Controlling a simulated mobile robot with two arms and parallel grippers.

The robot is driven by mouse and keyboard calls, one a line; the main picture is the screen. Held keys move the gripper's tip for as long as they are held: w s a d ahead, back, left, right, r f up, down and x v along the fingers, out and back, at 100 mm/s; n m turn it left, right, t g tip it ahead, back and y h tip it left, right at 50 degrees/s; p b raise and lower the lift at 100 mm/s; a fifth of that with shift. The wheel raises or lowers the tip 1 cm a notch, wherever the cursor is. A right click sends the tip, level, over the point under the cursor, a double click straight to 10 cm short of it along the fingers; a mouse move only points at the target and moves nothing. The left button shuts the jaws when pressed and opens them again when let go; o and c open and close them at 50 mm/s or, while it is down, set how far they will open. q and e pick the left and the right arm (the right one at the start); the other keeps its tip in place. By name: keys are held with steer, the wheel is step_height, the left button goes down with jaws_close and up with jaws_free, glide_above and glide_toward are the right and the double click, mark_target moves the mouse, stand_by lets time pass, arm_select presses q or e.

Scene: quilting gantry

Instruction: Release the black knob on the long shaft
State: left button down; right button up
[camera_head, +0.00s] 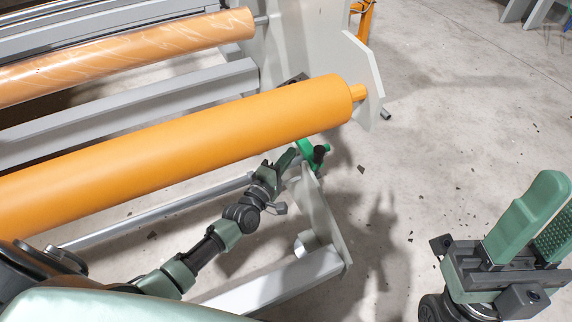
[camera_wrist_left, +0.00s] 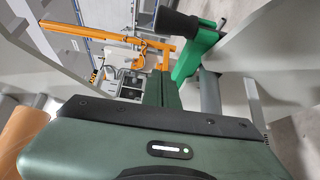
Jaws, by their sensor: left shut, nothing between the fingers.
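The black knob (camera_head: 320,153) sits on a green clamp (camera_head: 305,148) at the right end of the long grey shaft (camera_head: 150,214), below the orange roll. The wrist view shows the knob (camera_wrist_left: 177,23) as a dark cylinder on the green clamp arm (camera_wrist_left: 196,52), with a grey shaft (camera_wrist_left: 210,95) below. My left gripper (camera_head: 286,158) is shut and empty, just left of the clamp and apart from the knob. Its fingers (camera_wrist_left: 161,85) point towards the clamp in the wrist view. My right gripper (camera_head: 548,222) is open and empty at the lower right, far from the knob.
The large orange roll (camera_head: 200,142) runs above my left arm to a pale end plate (camera_head: 362,65). A lighter patterned roll (camera_head: 130,58) lies behind it. A pale upright plate (camera_head: 322,215) and grey foot beam (camera_head: 280,278) stand close to my left gripper. The floor on the right is mostly open.

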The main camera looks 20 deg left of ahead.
mark_target(318, 163)
arm_select(q)
steer(key=w, duration=0.2)
steer(key=w+b, duration=0.1)
steer(key=w, duration=0.1)
steer(key=w+d+b, duration=0.1)
steer(key=shift+w+f, duration=0.25)
steer(key=shift+w, duration=0.15)
steer(key=shift+s+d+r+p, duration=0.15)
steer(key=shift+s+d+p, duration=0.1)
steer(key=shift+s+d, duration=0.55)
steer(key=shift+s+d+r+p, duration=0.15)
steer(key=shift+s+d, duration=0.3)
steer(key=shift+d, duration=0.5)
steer(key=shift+f, duration=0.1)
